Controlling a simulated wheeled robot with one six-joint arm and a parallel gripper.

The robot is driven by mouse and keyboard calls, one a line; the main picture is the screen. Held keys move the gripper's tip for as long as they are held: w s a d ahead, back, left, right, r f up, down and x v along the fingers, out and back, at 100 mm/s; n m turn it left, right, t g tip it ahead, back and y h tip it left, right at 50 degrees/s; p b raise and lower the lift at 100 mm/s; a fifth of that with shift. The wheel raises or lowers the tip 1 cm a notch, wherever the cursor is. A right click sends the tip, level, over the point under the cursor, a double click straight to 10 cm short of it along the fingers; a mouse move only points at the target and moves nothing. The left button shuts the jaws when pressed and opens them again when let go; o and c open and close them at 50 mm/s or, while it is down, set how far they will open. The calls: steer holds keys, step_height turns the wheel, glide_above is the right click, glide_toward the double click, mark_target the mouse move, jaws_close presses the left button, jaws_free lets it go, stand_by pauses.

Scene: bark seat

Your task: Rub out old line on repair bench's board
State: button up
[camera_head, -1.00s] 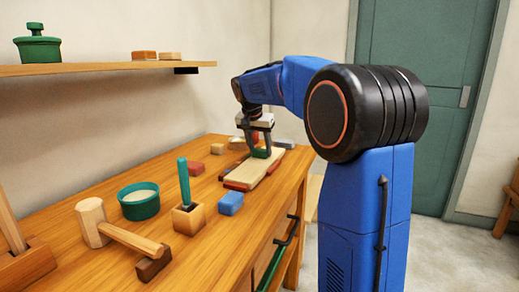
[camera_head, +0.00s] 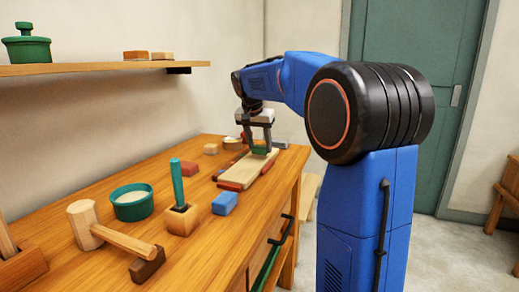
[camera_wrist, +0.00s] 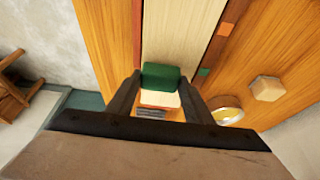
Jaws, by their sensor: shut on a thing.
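The pale board (camera_head: 243,173) lies flat on the bench, running away from me toward its far end. It also shows in the wrist view (camera_wrist: 182,30). My gripper (camera_head: 259,148) is over the board's far part, pointing down. It is shut on a green block (camera_wrist: 162,76), which also shows in the head view (camera_head: 259,150). In the wrist view the block has a pale lower part and sits between the two fingers, on or just over the board. Some grey stripes (camera_wrist: 150,112) show beside the block; I cannot tell whether they are the old line.
The wooden bench (camera_head: 100,187) holds a blue block (camera_head: 225,203), a green-handled tool in a wooden block (camera_head: 183,217), a green bowl (camera_head: 132,208), a mallet (camera_head: 85,222) and small red blocks (camera_head: 188,169). A round dish (camera_wrist: 228,114) and a wooden block (camera_wrist: 267,88) lie near the board.

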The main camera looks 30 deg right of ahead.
steer(key=shift+r, duration=2.2)
